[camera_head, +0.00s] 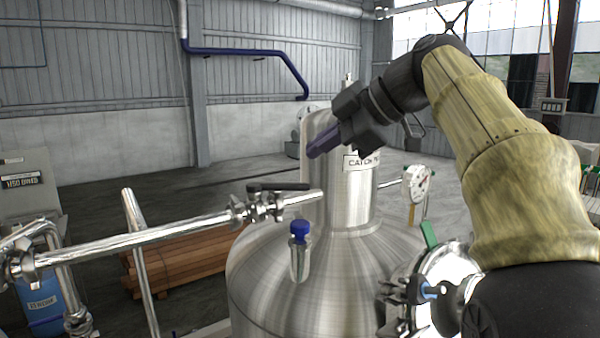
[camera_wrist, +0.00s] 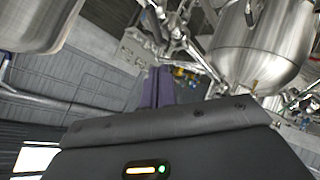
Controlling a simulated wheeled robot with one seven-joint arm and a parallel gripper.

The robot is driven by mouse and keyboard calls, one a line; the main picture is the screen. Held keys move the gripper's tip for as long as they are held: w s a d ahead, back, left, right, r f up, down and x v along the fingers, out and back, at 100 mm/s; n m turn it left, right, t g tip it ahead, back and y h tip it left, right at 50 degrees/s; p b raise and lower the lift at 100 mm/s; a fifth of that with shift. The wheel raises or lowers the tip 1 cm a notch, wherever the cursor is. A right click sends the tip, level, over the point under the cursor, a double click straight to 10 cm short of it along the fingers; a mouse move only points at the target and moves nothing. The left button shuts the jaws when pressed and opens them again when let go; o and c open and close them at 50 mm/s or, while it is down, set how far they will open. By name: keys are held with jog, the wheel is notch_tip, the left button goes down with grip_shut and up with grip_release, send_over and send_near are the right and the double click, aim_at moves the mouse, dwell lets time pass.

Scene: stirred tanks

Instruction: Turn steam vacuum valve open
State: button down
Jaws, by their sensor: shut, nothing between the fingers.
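A valve (camera_head: 258,207) with a black lever handle (camera_head: 278,187) sits on the horizontal steel pipe left of the tank neck. The lever lies along the pipe. No label shows that names it the steam vacuum valve. A green handle (camera_head: 429,235) stands up at the tank's right side. My gripper (camera_head: 316,152) is shut and empty, with purple fingers pointing left and down in front of the tank neck. It is above the black lever in the picture and apart from it. The fingers (camera_wrist: 158,86) also show in the wrist view.
The steel tank (camera_head: 270,270) fills the middle, with a blue-topped fitting (camera_head: 299,231) on its dome. A gauge (camera_head: 419,183) stands right of the neck. Stacked timber (camera_head: 185,260) lies behind the pipe (camera_head: 130,238). Open floor shows at the back left.

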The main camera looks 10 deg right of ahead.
aim_at(284, 184)
jog(key=shift+w+a+f+p, duration=0.5)
jog(key=shift+w+f, duration=0.3)
jog(key=shift+f, duration=0.25)
jog(key=shift+w+a+f+p, duration=0.5)
jog(key=shift+w+f, duration=0.25)
jog(key=shift+f, duration=0.25)
jog(key=shift+w+a+f+p, duration=0.5)
jog(key=shift+w+f, duration=0.3)
jog(key=shift+f, duration=0.25)
jog(key=shift+d, duration=0.25)
